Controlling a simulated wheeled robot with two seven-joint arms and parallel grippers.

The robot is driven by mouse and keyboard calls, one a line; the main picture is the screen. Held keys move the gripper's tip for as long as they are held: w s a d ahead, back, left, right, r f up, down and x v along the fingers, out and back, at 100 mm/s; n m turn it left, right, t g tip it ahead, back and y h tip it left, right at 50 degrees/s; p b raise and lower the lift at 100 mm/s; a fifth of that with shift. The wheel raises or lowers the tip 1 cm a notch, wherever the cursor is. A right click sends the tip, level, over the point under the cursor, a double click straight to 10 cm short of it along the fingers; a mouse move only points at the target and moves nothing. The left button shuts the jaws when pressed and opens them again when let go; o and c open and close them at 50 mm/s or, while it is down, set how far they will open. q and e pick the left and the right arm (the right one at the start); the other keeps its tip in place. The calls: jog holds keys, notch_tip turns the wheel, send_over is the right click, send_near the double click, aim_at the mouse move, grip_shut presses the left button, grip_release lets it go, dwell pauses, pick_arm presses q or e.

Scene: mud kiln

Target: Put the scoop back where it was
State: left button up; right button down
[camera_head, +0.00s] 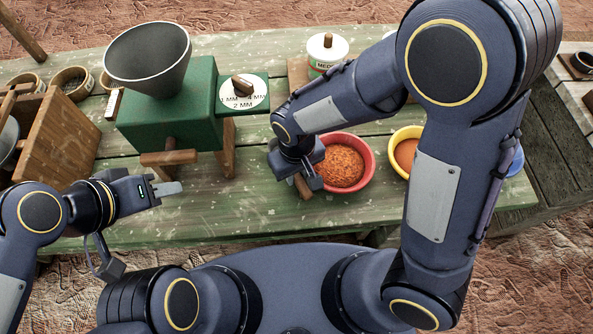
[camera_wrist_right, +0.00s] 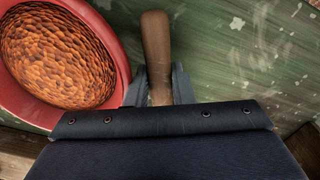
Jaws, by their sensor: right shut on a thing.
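My right gripper (camera_head: 305,180) is shut on the wooden handle of the scoop (camera_head: 303,188), just left of the red bowl (camera_head: 371,166). In the right wrist view, the rounded brown handle (camera_wrist_right: 156,50) stands up between the two fingers (camera_wrist_right: 159,85). The scoop's head is hidden behind the gripper. The red bowl holds orange-brown grains and also shows in the right wrist view (camera_wrist_right: 118,50). I cannot tell whether the scoop touches the table. My left gripper (camera_head: 166,187) is over the table's front left part, holding nothing visible; its finger gap is unclear.
A green mill (camera_head: 170,125) with a grey hopper (camera_head: 148,55) and a dial (camera_head: 243,92) stands left of centre. A white jar (camera_head: 326,50) is behind. A yellow bowl (camera_head: 398,140) sits right, partly hidden by my arm. The green table (camera_head: 240,215) is clear in front.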

jog(key=shift+f, duration=0.25)
jog(key=c, duration=1.2)
grip_release()
jog(key=shift+o, duration=0.2)
jog(key=shift+r, duration=0.1)
